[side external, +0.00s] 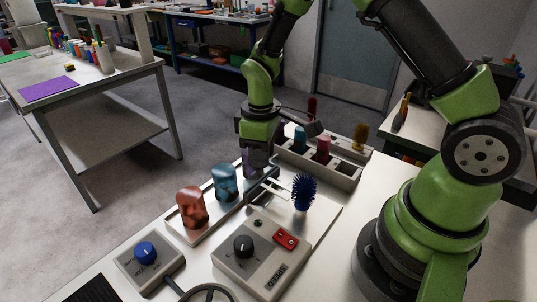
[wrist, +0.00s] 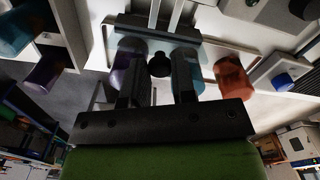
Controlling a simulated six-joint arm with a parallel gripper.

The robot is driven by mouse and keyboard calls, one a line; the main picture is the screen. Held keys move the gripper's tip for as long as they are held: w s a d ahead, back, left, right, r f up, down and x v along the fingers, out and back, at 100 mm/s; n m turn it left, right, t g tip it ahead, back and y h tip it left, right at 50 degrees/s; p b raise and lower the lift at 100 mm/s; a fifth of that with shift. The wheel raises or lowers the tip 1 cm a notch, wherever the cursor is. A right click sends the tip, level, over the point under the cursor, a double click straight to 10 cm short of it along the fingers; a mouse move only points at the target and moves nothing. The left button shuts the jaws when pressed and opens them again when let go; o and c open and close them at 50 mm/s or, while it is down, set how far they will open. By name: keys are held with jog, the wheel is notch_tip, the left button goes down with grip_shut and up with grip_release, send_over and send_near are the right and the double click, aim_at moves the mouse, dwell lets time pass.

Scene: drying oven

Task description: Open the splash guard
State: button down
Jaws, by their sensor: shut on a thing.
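The splash guard looks like a clear pane (wrist: 213,54) in the wrist view, with a dark knob (wrist: 160,65) on it. My gripper (wrist: 158,72) has its two dark fingers on either side of this knob and is shut on it. In the side view my gripper (side external: 256,168) is low over the far end of a row of bottles, and the knob is hidden there. Orange (side external: 192,208), blue (side external: 227,182) and purple (side external: 248,163) bottles stand in the row; through the pane they look blurred. A dark bar (side external: 262,185) with metal rods lies beside my gripper.
A grey control box (side external: 265,262) with a black dial and red switch stands in front. A blue-knobbed box (side external: 150,270) is at the left. A blue brush (side external: 304,188) stands close right of the gripper. A compartment rack (side external: 345,175) with bottles lies behind.

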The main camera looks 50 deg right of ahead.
jog(key=c, duration=0.9)
grip_release()
jog(key=shift+c, duration=0.2)
notch_tip(320, 180, up, 10)
